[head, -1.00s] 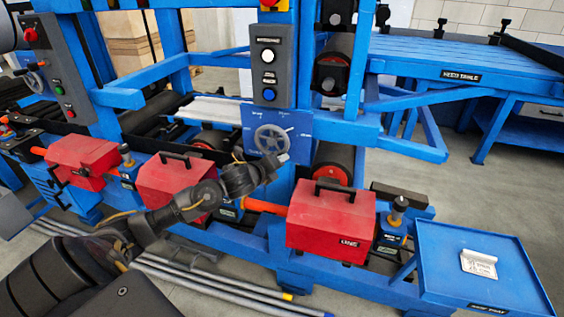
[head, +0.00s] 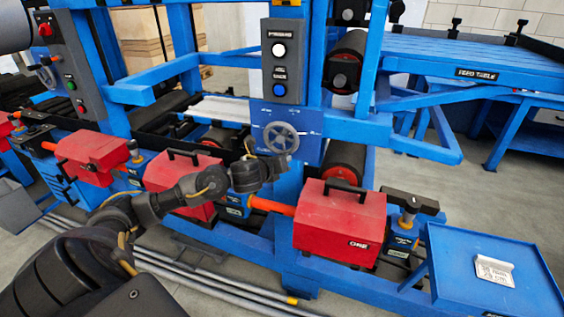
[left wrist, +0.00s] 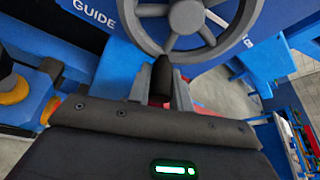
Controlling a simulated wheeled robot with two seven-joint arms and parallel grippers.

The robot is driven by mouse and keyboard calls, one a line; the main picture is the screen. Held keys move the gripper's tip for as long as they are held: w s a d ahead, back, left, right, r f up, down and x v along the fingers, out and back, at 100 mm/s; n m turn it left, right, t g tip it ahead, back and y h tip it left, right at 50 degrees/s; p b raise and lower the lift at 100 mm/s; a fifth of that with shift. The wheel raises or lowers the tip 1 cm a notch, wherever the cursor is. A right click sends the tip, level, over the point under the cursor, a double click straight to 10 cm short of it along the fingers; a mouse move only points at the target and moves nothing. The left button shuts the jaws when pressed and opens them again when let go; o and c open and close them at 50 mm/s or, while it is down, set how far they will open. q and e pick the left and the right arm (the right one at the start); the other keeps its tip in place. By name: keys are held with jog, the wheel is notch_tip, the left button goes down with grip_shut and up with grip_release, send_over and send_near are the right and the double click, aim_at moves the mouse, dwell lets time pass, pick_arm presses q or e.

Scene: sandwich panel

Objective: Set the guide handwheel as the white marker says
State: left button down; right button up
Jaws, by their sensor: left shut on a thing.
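The grey spoked guide handwheel (head: 281,137) is on a blue panel on the machine's upright. It fills the top of the left wrist view (left wrist: 188,17), right of the word GUIDE, with its upper part cut off. My left gripper (head: 283,162) is at the wheel's lower rim. In the left wrist view, my left gripper (left wrist: 164,88) is shut on the wheel's dark handle (left wrist: 163,72) at the bottom of the rim. A small white mark (left wrist: 247,42) shows on the panel just right of the rim. The dial lettering is too small to read. My right gripper is not in view.
A grey button box (head: 287,62) hangs just above the wheel. Red lidded boxes (head: 338,224) stand below on the blue frame. A blue tray (head: 465,285) with a small white card (head: 494,270) is at lower right. Rods lie on the floor. A feed table (head: 480,50) stands behind.

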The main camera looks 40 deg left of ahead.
pick_arm(q)
jog(key=shift+f, duration=0.1)
jog(key=c, duration=1.3)
grip_release()
jog(key=v, duration=1.1)
jog(key=shift+w, duration=0.1)
jog(key=shift+a, duration=0.1)
